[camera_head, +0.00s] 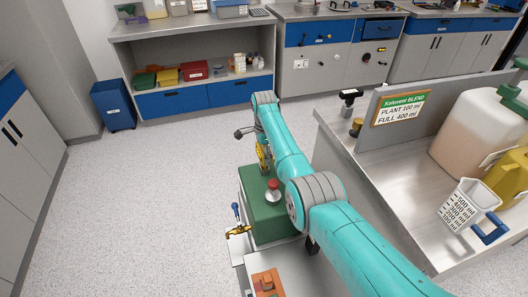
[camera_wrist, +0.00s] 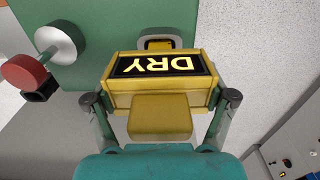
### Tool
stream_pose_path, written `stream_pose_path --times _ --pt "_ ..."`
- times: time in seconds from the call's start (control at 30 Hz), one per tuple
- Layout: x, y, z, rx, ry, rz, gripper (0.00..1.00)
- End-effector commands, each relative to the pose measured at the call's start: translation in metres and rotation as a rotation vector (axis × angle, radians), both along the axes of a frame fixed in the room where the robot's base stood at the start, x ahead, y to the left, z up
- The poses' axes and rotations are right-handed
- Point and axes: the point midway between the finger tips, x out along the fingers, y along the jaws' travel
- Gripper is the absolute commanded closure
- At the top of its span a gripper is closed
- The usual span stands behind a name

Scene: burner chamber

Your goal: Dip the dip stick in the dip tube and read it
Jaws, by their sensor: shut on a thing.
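My gripper (camera_wrist: 160,98) is shut on the yellow dip stick (camera_wrist: 160,118), with a finger on each side of its head. A dark display on the head shows "DRY", upside down in the wrist view. Beyond it, a pale rounded ring, seemingly the dip tube (camera_wrist: 176,42), sits at the edge of the green tank (camera_wrist: 105,22), with yellow inside it. How deep the stick sits is hidden by its head. In the head view, the yellow dip stick (camera_head: 263,155) is below the wrist at the far side of the green tank (camera_head: 256,228).
A red-topped filler cap (camera_head: 273,190) stands on the tank, with a brass tap (camera_head: 238,231) at the left. On the right bench are a measuring jug (camera_head: 468,205), a large container (camera_head: 470,130) and a sign (camera_head: 401,108) reading "PLANT 100 ml, FULL 400 ml". Floor at left is clear.

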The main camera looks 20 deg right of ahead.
Motion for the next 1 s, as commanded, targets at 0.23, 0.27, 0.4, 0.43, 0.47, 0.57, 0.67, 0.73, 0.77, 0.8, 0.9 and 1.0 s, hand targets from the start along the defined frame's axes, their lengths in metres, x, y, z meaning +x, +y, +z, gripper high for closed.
stream_pose_path --times 0.23,0.27,0.4,0.43,0.47,0.57,0.67,0.73,0.77,0.8,0.9,1.0 --pt "0.000 0.000 -0.006 0.000 0.000 0.000 0.57" --pt "0.000 0.000 -0.007 0.000 0.000 0.000 0.57" --pt "0.000 0.000 -0.010 0.000 -0.001 0.000 0.57" --pt "0.000 0.000 -0.011 0.000 -0.001 0.000 0.57" --pt "0.000 0.000 -0.012 0.000 -0.001 0.000 0.57" --pt "0.000 0.000 -0.014 0.000 0.000 0.000 0.57" --pt "0.000 0.000 -0.017 0.000 0.000 0.000 0.57" --pt "0.000 0.000 -0.019 0.000 -0.001 0.000 0.57" --pt "0.000 0.000 -0.019 0.000 -0.001 0.000 0.57" --pt "0.000 0.000 -0.020 0.000 -0.001 0.000 0.57" --pt "0.000 0.000 -0.023 0.000 0.000 0.000 0.57" --pt "0.000 0.000 -0.025 0.000 0.000 0.000 0.57"
